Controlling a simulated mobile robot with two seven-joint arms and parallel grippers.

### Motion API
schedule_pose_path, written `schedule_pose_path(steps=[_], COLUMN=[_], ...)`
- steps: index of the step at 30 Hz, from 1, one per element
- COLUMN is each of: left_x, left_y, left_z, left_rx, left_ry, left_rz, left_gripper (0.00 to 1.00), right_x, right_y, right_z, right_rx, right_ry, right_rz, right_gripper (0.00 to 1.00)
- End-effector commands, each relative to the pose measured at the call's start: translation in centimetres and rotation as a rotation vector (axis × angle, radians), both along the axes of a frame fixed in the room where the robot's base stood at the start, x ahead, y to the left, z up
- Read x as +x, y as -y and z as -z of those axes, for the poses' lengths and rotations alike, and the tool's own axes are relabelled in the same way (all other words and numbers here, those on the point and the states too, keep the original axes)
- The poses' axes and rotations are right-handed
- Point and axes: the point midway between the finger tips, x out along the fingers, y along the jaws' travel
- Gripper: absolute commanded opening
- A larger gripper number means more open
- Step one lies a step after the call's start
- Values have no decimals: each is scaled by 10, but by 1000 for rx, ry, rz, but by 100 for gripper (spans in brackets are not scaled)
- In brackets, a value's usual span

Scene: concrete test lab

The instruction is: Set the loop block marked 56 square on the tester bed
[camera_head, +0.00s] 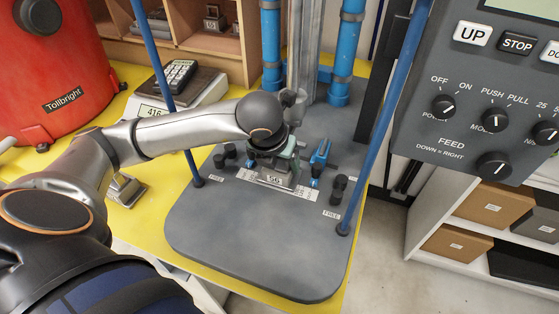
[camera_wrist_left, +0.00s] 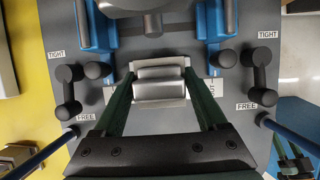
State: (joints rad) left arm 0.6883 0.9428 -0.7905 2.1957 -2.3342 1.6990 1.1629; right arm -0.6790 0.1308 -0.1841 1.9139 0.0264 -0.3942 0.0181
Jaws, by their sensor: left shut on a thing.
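The loop block marked 56 (camera_head: 274,180) is a grey metal block with its number on the front face. My left gripper (camera_head: 284,160) is shut on it, low over the grey tester bed (camera_head: 255,240). In the left wrist view the block (camera_wrist_left: 160,84) sits between the two green fingers (camera_wrist_left: 160,90), looking about square to the bed. White marked strips show on both sides of it. I cannot tell whether its underside touches the bed. What looks like part of my right gripper (camera_wrist_left: 293,158) shows at the lower right corner of the left wrist view.
Black knobbed clamps (camera_head: 338,188) and blue clamp parts (camera_head: 320,155) flank the block. Blue rods (camera_head: 397,105) and blue columns (camera_head: 342,55) rise around the bed. Another metal block (camera_head: 126,190) lies on the yellow table by the scale (camera_head: 165,105). The bed's front is clear.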

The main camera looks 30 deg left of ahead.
Motion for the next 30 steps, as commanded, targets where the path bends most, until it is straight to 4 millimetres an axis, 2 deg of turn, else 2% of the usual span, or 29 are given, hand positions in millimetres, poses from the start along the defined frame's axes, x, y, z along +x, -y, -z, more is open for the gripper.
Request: schedule_pose_path(steps=[30], left_x=[1], left_y=[0], left_z=[-1], left_rx=[-1], left_ry=[5], left_rz=[0], left_gripper=[0], right_x=[0], right_y=[0], right_z=[7], right_rx=[0], right_ry=[0], right_rz=[0], right_gripper=[50])
